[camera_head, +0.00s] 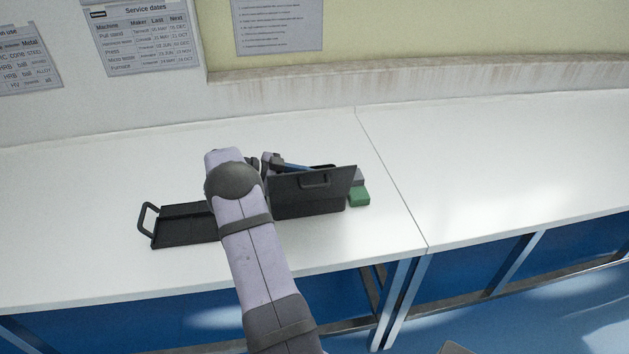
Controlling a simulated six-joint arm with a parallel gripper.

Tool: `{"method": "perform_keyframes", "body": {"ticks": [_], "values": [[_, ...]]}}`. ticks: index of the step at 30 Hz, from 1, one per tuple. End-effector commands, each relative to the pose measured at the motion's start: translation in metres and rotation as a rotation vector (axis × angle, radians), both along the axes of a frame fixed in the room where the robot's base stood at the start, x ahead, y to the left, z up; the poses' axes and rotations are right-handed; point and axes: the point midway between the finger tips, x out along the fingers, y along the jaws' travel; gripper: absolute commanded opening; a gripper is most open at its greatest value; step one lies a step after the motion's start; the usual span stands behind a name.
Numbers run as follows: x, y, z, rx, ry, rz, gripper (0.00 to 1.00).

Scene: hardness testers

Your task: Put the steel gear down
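I cannot make out the steel gear anywhere in the head view. My pale purple arm rises from the bottom middle, and its dark rounded joint covers part of the bench. Beyond it, small dark and purple parts of my arm's end show just behind a black panel with a handle (312,190). My fingertips are hidden there, so I cannot tell whether they are open, shut or holding something. A black tray with a side handle (182,226) lies on the white bench (90,190), left of my arm and partly covered by it.
A green block (359,197) sits just right of the black panel, with a grey piece (358,178) behind it. A narrow blue part (292,166) shows above the panel's top edge. The right bench (500,170) is clear, beyond a seam. A wall stands behind.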

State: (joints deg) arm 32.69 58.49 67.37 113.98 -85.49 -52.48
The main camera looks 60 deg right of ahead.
Motion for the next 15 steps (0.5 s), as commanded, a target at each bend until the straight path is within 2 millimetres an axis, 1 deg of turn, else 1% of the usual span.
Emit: {"method": "perform_keyframes", "body": {"ticks": [10,15], "values": [[0.0,-0.0001,-0.0093,-0.001,0.001,0.0,0.0],[0.0001,-0.0002,-0.0106,-0.001,0.0,0.0,0.0]]}}
